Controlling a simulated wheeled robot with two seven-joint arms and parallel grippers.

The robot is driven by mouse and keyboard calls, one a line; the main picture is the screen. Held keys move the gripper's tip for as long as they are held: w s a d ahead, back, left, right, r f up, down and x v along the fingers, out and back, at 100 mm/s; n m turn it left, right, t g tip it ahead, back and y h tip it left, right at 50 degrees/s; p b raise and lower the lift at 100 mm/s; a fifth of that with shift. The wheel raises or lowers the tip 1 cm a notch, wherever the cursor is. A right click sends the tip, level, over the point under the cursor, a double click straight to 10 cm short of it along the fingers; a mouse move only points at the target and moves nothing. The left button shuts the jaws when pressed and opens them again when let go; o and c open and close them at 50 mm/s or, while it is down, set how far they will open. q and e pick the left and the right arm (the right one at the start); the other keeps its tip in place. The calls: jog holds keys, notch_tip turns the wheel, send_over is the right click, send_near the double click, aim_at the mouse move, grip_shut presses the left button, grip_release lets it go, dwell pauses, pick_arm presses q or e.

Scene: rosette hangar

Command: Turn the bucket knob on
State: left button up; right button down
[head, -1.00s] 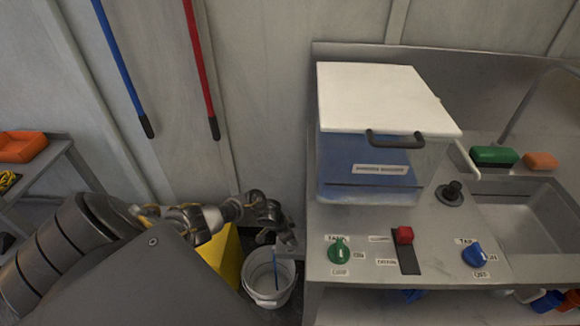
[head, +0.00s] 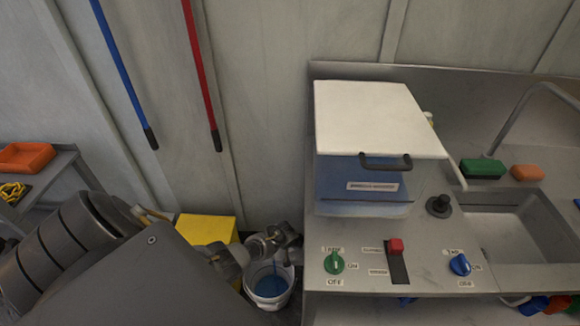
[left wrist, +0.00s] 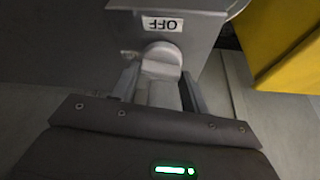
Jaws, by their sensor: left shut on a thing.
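A pale grey knob (left wrist: 162,55) shows in the left wrist view, just below an upside-down OFF label (left wrist: 162,24) on a grey surface. My left gripper (left wrist: 162,80) is shut on the knob, one finger on each side of it. I cannot tell the knob's setting. In the head view my left gripper (head: 284,243) is low by the counter's left edge; its fingertips and the knob are hidden there. A white bucket (head: 252,297) stands below it with blue liquid (head: 270,286) inside. My right gripper is not in view.
A counter (head: 430,235) carries a white-lidded blue tank (head: 362,185), a green knob (head: 335,264), a red slider (head: 397,246), a blue knob (head: 460,264) and a sink (head: 510,225). A yellow object (head: 205,229) is close to my arm. Blue and red poles are on the wall.

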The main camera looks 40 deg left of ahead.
pick_arm(q)
jog(key=shift+d+n+y, duration=0.1)
jog(key=shift+n+y, duration=0.3)
jog(key=shift+n, duration=0.7)
jog(key=o, duration=1)
